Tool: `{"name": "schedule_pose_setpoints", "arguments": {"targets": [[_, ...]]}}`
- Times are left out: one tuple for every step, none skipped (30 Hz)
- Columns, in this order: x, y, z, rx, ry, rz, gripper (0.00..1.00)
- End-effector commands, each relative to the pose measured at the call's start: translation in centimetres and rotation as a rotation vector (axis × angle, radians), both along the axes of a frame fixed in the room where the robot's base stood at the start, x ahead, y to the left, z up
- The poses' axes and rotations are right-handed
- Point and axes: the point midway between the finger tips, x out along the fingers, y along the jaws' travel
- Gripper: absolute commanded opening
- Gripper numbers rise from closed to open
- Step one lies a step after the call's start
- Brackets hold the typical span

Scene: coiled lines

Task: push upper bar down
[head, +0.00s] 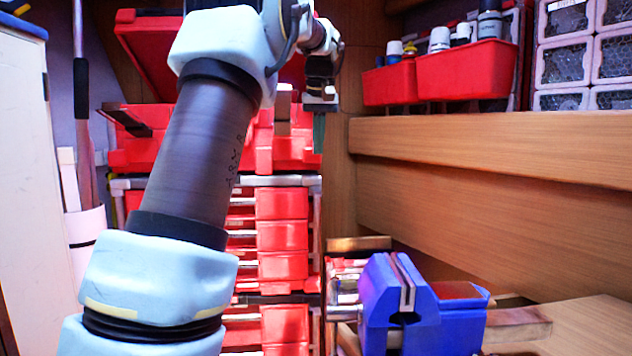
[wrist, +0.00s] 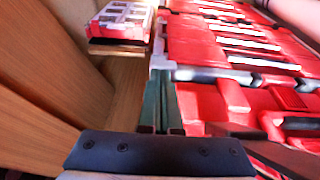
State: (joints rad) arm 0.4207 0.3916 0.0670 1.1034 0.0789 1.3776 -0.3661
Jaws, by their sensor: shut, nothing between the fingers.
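My gripper (head: 319,130) is at the upper middle of the head view, its thin green fingers pointing down and shut with nothing between them. In the wrist view the gripper (wrist: 161,105) shows as two green fingers side by side, in front of the rack's edge. A red rack (head: 282,236) with several pale metal bars stands behind my arm; it also fills the right of the wrist view (wrist: 205,45). A dark bar (head: 127,121) sticks out at its upper left. I cannot tell which bar is the upper one. My arm hides much of the rack.
A blue vise (head: 400,300) stands at the lower right, near the rack. Red bins (head: 465,75) with bottles sit above a wooden ledge (head: 480,145) on the right. A pale cabinet (head: 30,170) is at the left. Open space lies between the fingers and the vise.

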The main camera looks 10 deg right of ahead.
Motion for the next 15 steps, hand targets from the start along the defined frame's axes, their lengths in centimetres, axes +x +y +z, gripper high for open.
{"name": "schedule_pose_setpoints", "arguments": {"targets": [[0.2,0.0,-1.1,0.002,0.005,0.001,0.00],[0.5,0.0,-1.7,0.002,0.004,0.001,0.00],[0.7,0.0,-2.5,0.002,0.005,0.001,0.00],[0.9,0.0,-3.1,0.002,0.005,0.001,0.00],[1.0,0.0,-3.7,0.002,0.005,0.001,0.00],[1.3,0.0,-4.5,0.002,0.005,0.001,0.00],[1.5,0.1,-5.0,0.002,0.005,0.001,0.00],[1.6,0.1,-5.5,0.002,0.004,0.002,0.00],[1.7,0.1,-6.2,0.002,0.004,0.002,0.00],[1.7,0.1,-6.6,0.001,0.003,0.001,0.00],[1.6,0.1,-7.1,0.001,0.004,0.001,0.00],[1.6,0.1,-7.6,0.000,0.003,0.001,0.00],[1.6,0.1,-8.0,0.000,0.003,0.001,0.00],[1.6,0.1,-8.3,0.000,0.002,0.001,0.00],[1.6,0.1,-8.7,0.000,0.002,0.001,0.00]]}}
